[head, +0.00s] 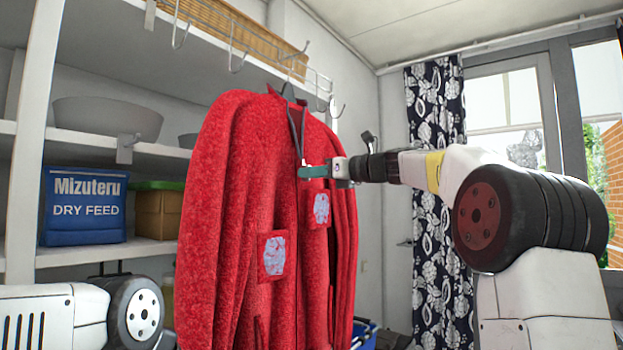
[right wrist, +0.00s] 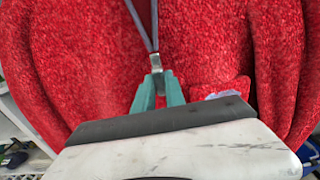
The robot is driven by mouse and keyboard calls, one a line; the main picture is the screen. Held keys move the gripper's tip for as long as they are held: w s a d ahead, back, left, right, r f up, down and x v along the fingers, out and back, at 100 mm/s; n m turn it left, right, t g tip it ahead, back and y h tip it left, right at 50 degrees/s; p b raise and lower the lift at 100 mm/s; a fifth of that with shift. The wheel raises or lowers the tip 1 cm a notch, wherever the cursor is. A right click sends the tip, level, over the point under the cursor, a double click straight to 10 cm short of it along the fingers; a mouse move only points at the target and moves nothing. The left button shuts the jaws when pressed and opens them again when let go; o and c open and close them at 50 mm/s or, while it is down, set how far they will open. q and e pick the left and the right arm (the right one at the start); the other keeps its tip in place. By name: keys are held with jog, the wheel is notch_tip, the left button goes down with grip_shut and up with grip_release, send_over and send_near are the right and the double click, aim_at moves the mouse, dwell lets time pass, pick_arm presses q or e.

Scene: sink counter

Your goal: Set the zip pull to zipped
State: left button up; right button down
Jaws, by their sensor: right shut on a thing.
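A red fleece jacket (head: 235,190) with two patterned pocket patches hangs in front of the shelves. The zip pull (right wrist: 155,64) is a small metal piece at the upper chest. It also shows in the head view (head: 303,161), at the point where two grey zip edges (head: 296,128) meet in a narrow V below the collar. My right gripper (right wrist: 157,84) has its teal fingers shut on the zip pull. In the head view the right gripper (head: 312,171) reaches in from the right. The zip below the pull is largely hidden by the gripper in the wrist view. My left gripper is out of view.
A wire rack with hooks (head: 238,62) runs above the jacket. Shelves at left hold a blue dry feed box (head: 84,206), a bowl (head: 107,119) and a brown box (head: 158,214). A patterned curtain (head: 437,200) hangs by the window. A blue container (head: 363,334) is low beside the jacket.

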jog(key=shift+r, duration=0.15)
jog(key=c, duration=1.4)
grip_release()
jog(key=shift+s, duration=0.1)
jog(key=v, duration=0.7)
jog(key=shift+s+d, duration=0.2)
jog(key=shift+d, duration=0.1)
